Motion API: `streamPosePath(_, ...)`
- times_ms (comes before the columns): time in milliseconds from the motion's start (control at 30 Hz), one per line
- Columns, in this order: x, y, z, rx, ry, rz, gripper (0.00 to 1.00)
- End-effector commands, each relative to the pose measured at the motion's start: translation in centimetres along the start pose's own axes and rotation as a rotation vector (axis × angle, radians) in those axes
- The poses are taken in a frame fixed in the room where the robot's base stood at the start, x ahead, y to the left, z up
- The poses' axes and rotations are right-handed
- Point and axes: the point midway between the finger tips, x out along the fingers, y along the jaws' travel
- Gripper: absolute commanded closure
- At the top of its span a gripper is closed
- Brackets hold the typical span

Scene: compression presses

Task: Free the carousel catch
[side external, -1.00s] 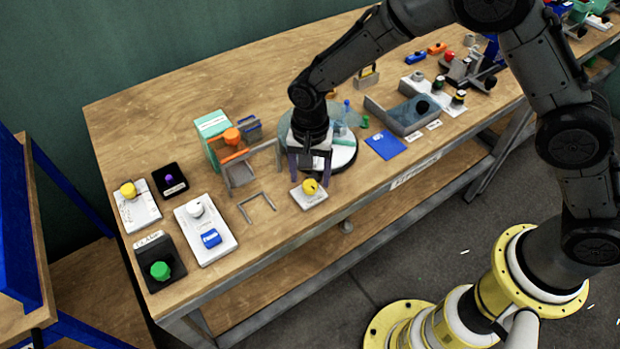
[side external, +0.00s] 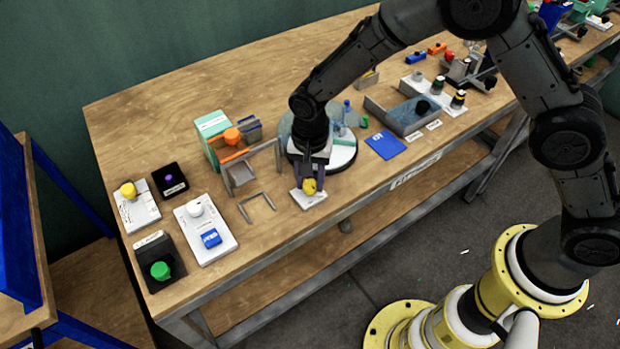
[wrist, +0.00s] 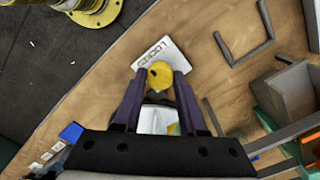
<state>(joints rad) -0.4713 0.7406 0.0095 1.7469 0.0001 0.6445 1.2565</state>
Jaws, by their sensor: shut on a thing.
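The carousel is a round white and dark turntable (side external: 345,160) with a clear cover, partly hidden behind my wrist. In front of it, near the table's front edge, a yellow knob (side external: 310,187) stands on a small white plate (side external: 312,201). My gripper (side external: 309,190) points down and is shut on the yellow knob. In the wrist view the knob (wrist: 160,74) sits between the two purple fingertips (wrist: 155,76).
A grey wire bracket (side external: 257,208) lies left of the plate. A green and orange press (side external: 215,135) stands behind it. A blue card (side external: 385,145) and a grey open box (side external: 405,112) are to the right. Several button plates fill the left end.

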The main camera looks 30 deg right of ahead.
Motion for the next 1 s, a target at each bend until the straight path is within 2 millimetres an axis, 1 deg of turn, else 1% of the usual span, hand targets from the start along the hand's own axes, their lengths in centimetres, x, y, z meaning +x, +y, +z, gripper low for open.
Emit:
streamPosePath(267, -0.05, 0.01, -0.01, -0.026, 0.000, 0.000, 1.00)
streamPosePath(467, -0.04, 0.02, -0.01, -0.119, 0.000, 0.001, 1.00)
streamPosePath(667, -0.07, 0.01, -0.01, -0.280, 0.000, 0.000, 1.00)
streamPosePath(1000, -0.09, 0.02, -0.01, -0.602, 0.000, 0.000, 1.00)
